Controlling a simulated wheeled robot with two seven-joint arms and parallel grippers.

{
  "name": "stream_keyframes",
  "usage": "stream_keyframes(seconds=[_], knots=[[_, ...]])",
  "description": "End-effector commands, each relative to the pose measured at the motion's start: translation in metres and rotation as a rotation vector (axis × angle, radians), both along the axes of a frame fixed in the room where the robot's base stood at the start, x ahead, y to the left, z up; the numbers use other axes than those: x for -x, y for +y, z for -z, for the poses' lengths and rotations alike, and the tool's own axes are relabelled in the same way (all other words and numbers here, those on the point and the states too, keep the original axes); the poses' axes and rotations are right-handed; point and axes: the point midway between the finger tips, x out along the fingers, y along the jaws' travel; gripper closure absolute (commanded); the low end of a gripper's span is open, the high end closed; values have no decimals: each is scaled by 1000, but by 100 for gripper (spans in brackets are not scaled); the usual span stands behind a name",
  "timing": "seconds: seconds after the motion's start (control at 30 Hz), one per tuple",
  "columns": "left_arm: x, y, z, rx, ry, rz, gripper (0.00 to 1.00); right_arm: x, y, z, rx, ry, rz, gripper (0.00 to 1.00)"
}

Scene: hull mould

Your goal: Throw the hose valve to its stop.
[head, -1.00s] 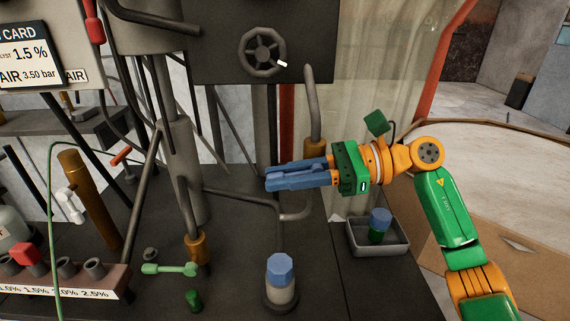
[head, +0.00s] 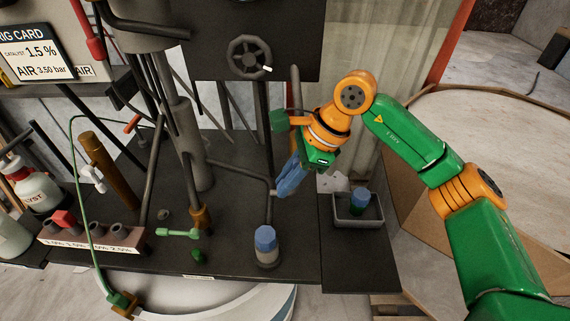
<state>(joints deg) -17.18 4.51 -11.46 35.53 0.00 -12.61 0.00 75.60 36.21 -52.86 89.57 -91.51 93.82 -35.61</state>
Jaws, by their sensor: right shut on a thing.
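My right gripper (head: 289,177) reaches in from the right, its blue fingers pointing down and slightly left. The fingers are closed beside the bend of a grey pipe (head: 262,182) at the bench's back right. The hose valve cannot be made out clearly. What sits between the fingers is hidden by them and by the green gripper body; from its place at the pipework I take it for the valve's handle. A grey upright pipe (head: 296,88) runs down behind my wrist. My left gripper is not in view.
A blue-capped pot (head: 266,255) stands in front of the gripper. A grey tray (head: 344,215) with a blue-topped green item (head: 359,200) lies to the right. A handwheel (head: 248,57) is above on a dark panel. A green spanner-like tool (head: 178,233) lies left.

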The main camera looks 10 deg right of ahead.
Motion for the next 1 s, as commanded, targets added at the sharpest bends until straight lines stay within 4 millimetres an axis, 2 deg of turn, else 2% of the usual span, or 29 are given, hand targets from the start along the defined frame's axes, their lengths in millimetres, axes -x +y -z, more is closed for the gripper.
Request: stream_keyframes(seconds=[0.1,0.5,1.0], knots=[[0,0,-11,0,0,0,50,2,-5,1,103,32,-3,100],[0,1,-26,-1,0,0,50,6,-18,7,363,109,-3,100],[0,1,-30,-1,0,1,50,9,-24,10,462,141,-4,100]])
